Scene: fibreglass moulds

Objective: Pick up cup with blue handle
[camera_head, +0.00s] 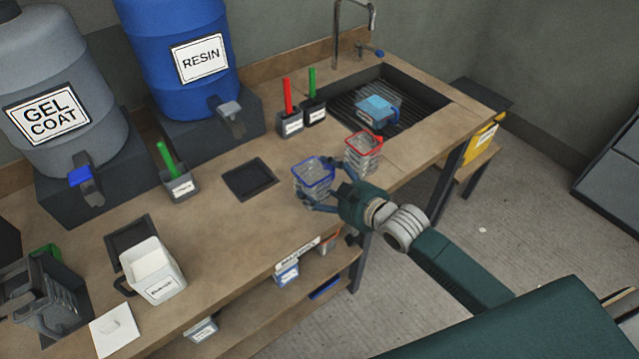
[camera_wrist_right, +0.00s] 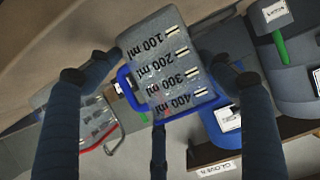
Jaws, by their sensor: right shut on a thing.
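The clear cup with a blue rim and blue handle (camera_head: 312,178) is at the front of the workbench in the head view. In the right wrist view the cup (camera_wrist_right: 172,75) shows its 100 to 400 ml marks. My right gripper (camera_head: 326,186) is shut on this cup, with fingers on either side of it. Whether the cup's base touches the bench is hard to tell. A similar cup with a red rim (camera_head: 363,152) stands close beside it, and also shows behind a finger in the wrist view (camera_wrist_right: 92,125). My left gripper is not in view.
A sink (camera_head: 420,101) holding a blue container (camera_head: 376,109) lies behind the cups. A dark square pad (camera_head: 250,180) is to their left. The resin drum (camera_head: 180,65), gel coat drum (camera_head: 60,100) and white bucket (camera_head: 152,268) stand farther left.

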